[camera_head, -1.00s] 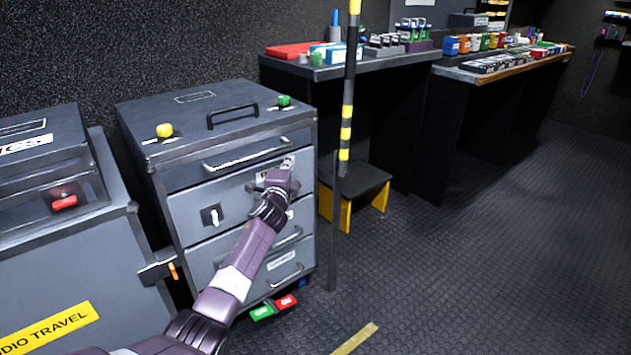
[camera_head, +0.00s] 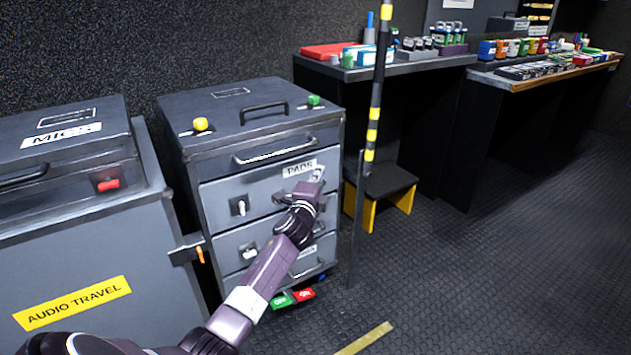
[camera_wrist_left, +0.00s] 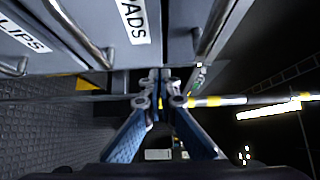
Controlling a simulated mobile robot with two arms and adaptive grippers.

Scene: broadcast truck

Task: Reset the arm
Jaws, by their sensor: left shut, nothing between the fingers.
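My left arm reaches in from the bottom of the head view. Its gripper (camera_head: 315,180) is in front of the grey drawer cabinet (camera_head: 188,150), by the right end of the PADS label (camera_head: 299,168). In the left wrist view the fingers (camera_wrist_left: 160,76) are together with nothing between them. The drawer face with the PADS label (camera_wrist_left: 133,20) shows at the top of that view. I cannot tell whether the fingertips touch the drawer. The drawers look closed. My right gripper is not in view.
A yellow-banded pole (camera_head: 374,120) stands just right of the gripper. A yellow-legged step stool (camera_head: 390,182) is behind it. The AUDIO TRAVEL case (camera_head: 120,240) stands left. A worktop (camera_head: 420,66) with supplies is at the back. The floor at right is clear.

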